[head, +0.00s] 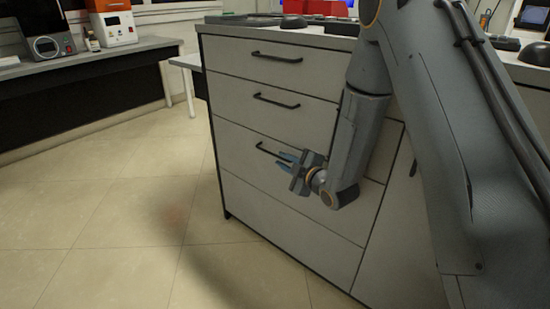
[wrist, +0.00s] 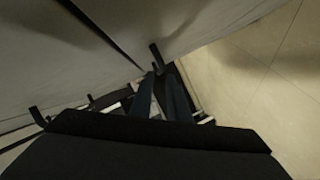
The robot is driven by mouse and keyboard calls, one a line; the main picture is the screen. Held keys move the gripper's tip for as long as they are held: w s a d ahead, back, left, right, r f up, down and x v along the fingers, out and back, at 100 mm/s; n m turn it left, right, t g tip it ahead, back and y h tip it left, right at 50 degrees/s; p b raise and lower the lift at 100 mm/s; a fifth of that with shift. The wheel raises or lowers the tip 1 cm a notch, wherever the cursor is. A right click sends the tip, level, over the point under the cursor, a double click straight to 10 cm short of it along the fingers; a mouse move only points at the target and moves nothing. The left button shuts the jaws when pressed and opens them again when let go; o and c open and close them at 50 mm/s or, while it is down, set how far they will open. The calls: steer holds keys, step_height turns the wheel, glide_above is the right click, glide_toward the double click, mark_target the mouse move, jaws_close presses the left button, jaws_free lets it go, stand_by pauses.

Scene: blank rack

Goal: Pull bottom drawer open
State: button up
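The grey cabinet (head: 240,93) has a stack of drawers with dark bar handles. The lowest handle (head: 262,149) is on the third drawer front (head: 237,150), which is shut; its right part is hidden behind my gripper. A plain panel (head: 285,225) with no visible handle lies below it. My gripper (head: 282,160) has two blue-grey fingers, parted, with their tips at this handle. In the wrist view a dark handle end (wrist: 155,54) shows just beyond and between the fingertips (wrist: 162,72). I cannot tell whether the fingers touch the bar.
Two shut drawers above carry the top handle (head: 277,58) and the second handle (head: 276,103). The tiled floor (head: 130,210) in front and to the left is clear. A dark bench (head: 90,85) with devices stands at the back left.

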mark_target(275, 156)
steer(key=x, duration=0.6)
steer(key=shift+w+a+f+b, duration=0.1)
steer(key=shift+w+a+b, duration=0.05)
steer(key=shift+w+b, duration=0.25)
steer(key=shift+s, duration=0.1)
steer(key=shift+c, duration=0.4)
jaws_close()
stand_by(0.6)
